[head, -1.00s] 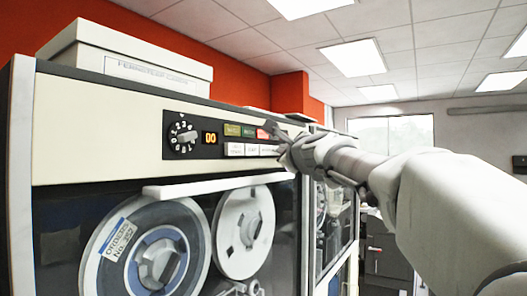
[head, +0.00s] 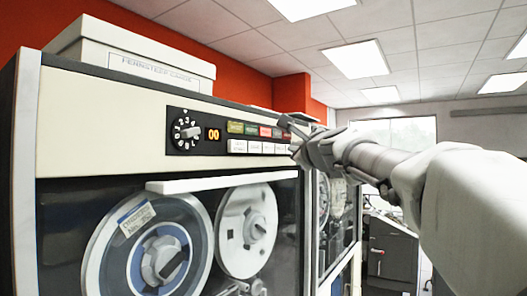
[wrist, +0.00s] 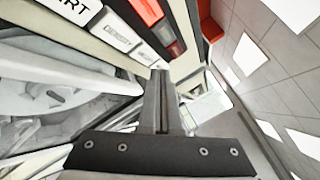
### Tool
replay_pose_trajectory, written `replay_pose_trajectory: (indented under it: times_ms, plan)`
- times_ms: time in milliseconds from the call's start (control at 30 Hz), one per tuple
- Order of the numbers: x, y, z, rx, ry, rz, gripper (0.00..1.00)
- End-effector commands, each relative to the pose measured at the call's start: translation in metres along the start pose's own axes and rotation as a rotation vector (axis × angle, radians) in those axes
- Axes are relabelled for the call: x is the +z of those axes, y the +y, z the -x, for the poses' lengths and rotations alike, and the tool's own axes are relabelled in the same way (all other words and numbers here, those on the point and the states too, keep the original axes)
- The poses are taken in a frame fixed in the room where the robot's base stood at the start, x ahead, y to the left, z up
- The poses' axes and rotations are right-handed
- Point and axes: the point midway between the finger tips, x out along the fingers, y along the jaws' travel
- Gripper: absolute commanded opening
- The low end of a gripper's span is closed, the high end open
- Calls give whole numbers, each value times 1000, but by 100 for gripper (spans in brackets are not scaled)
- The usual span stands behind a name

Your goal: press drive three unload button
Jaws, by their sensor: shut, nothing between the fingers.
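The control panel (head: 222,134) of the tape drive (head: 100,120) has a row of white push buttons (head: 254,147) under coloured lamps (head: 250,129). The button labels are too small to read in the head view, so I cannot tell which one is unload. My gripper (head: 286,122) is shut and empty, at the right end of the panel. In the wrist view the shut fingertips (wrist: 160,73) point toward the right end of the button row, past two white buttons (wrist: 115,30). A larger button (wrist: 70,8) there ends in "RT". Contact with a button cannot be told.
A rotary dial (head: 186,132) and an orange "00" display (head: 213,134) sit left of the buttons. Tape reels (head: 160,255) stand behind the window below. A white ledge (head: 220,181) juts out under the panel. A box (head: 140,65) rests on top of the cabinet.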

Motion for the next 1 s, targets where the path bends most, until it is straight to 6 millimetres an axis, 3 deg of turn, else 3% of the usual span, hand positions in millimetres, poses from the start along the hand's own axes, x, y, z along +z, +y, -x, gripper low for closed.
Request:
replay_pose_trajectory:
  times_ms: [433, 1000]
  plan:
    - [-22, -20, 29, -1, 0, 1, 0]
    - [-22, -22, 31, 0, 0, 0, 0]
